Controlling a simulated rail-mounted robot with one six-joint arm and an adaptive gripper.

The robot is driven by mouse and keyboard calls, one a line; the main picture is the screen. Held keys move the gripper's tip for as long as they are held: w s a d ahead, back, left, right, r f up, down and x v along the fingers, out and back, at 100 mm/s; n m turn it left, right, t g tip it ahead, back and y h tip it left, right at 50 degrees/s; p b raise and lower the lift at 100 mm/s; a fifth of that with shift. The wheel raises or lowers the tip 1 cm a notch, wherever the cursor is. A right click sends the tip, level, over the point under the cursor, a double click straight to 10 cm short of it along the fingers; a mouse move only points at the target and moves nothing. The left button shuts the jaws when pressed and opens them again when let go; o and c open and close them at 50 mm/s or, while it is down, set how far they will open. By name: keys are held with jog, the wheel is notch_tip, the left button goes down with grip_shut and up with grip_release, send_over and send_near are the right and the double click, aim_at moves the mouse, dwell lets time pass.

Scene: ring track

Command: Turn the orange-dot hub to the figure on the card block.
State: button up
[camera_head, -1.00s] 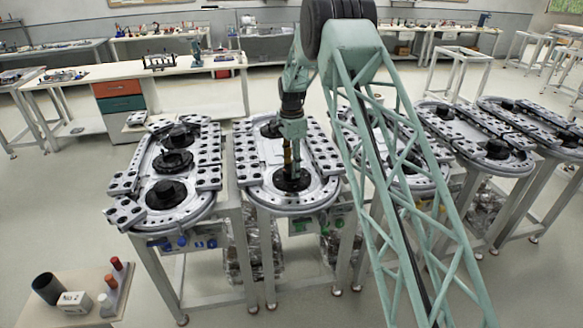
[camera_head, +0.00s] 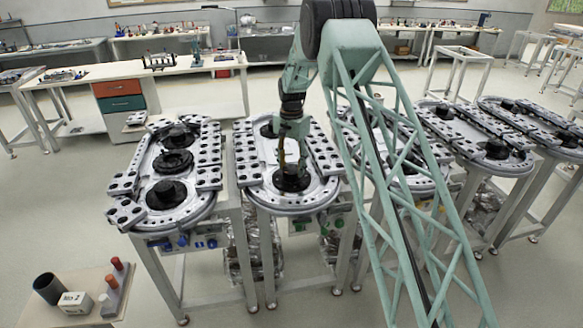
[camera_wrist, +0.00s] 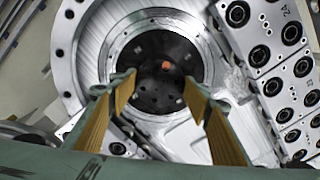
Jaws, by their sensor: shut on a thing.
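The orange-dot hub (camera_wrist: 150,88) is a black disc in a round pale metal ring in the wrist view. Its orange dot (camera_wrist: 166,66) shows a little right of and above the disc's centre. In the head view the hub (camera_head: 291,181) sits at the near end of the second oval track table from the left. My gripper (camera_wrist: 160,82) reaches down over it, shut on the hub with its yellow-padded fingers either side. The card block (camera_head: 75,302) is a small white block at the lower left; its dark figure is too small to read surely.
Black-holed plates with numbers (camera_wrist: 283,75) line the track at the right in the wrist view. A dark cup (camera_head: 47,289) and red-topped pegs (camera_head: 118,264) stand by the card block. Other track tables stand on both sides. Floor (camera_head: 300,312) in front is clear.

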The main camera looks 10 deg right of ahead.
aim_at(292, 169)
jog(key=n, duration=0.5)
jog(key=shift+n, duration=2.8)
jog(key=o, duration=0.9)
jog(key=shift+r, duration=0.15)
jog(key=shift+r, duration=5.85)
